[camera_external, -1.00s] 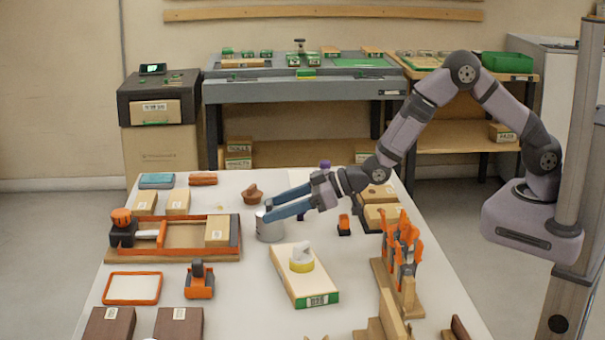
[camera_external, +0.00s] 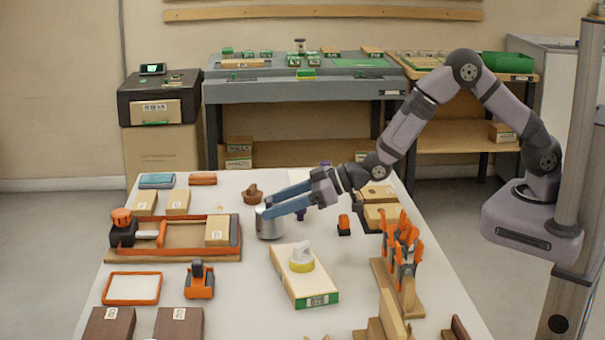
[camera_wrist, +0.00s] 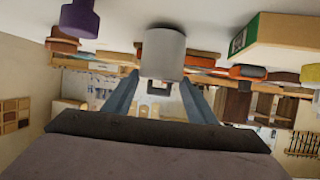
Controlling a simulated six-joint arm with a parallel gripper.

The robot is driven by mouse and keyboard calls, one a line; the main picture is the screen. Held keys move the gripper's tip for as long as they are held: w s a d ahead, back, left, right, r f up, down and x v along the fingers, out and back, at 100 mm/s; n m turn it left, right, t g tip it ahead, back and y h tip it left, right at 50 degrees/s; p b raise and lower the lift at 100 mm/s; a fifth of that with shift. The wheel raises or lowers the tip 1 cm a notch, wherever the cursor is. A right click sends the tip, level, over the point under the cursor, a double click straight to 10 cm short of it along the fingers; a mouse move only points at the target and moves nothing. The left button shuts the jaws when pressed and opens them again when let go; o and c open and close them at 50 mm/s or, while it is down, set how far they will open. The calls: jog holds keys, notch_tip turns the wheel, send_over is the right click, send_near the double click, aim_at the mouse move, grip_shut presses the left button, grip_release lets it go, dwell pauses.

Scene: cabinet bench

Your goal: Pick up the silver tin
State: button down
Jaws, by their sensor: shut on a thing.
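The silver tin (camera_external: 268,226) stands upright on the white table, left of the middle, in the external view. My gripper (camera_external: 270,208) reaches it from the right with blue fingers and is shut on it near its upper part. In the wrist view the tin (camera_wrist: 162,55) sits between the tips of my two fingers (camera_wrist: 160,82). The tin's base appears to be at the table surface; I cannot tell whether there is a gap.
A wooden box with a green end (camera_external: 308,286) and a white and yellow item (camera_external: 301,260) on it lies in front. A brown pot (camera_external: 253,194) stands just behind the tin. An orange-edged tray (camera_external: 180,252) is at left. An orange tool rack (camera_external: 402,245) stands at right.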

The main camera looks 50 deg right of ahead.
notch_tip(320, 180, up, 9)
jog(key=shift+r+b, duration=0.15)
jog(key=shift+b, duration=0.3)
dwell(0.6)
